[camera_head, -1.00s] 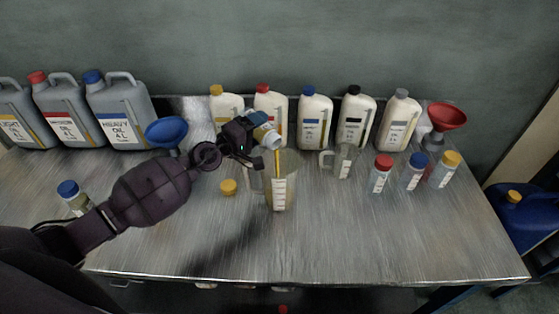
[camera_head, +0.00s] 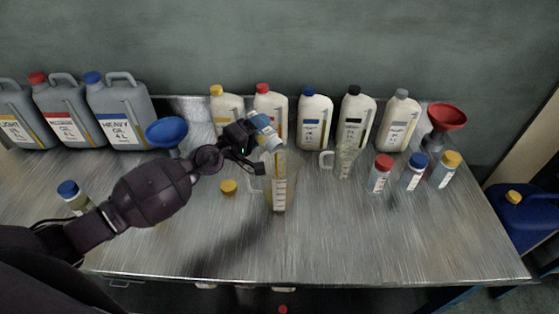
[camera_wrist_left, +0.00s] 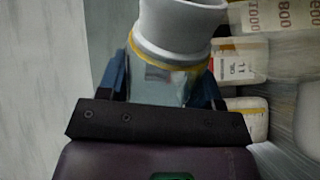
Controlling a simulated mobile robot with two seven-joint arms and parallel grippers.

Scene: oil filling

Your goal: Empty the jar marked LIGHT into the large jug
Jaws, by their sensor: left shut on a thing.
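The jar is tilted, mouth low, over the large clear jug (camera_head: 279,190) with the printed scale. In the left wrist view the jar (camera_wrist_left: 160,80) sits between the fingers, with a yellow ring below its white neck (camera_wrist_left: 180,28). I cannot read its label or see a stream or liquid level clearly. The jug's scale (camera_wrist_left: 275,14) shows at that view's upper right. A yellow cap (camera_head: 228,187) lies on the table. My right gripper is not in view.
A smaller jug (camera_head: 345,161) stands right of the large one. Several white oil bottles (camera_head: 314,123) line the back; grey canisters (camera_head: 121,113) stand at the left. Capped jars (camera_head: 380,176) and a red funnel (camera_head: 446,117) are at the right. The table's front (camera_head: 330,250) is clear.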

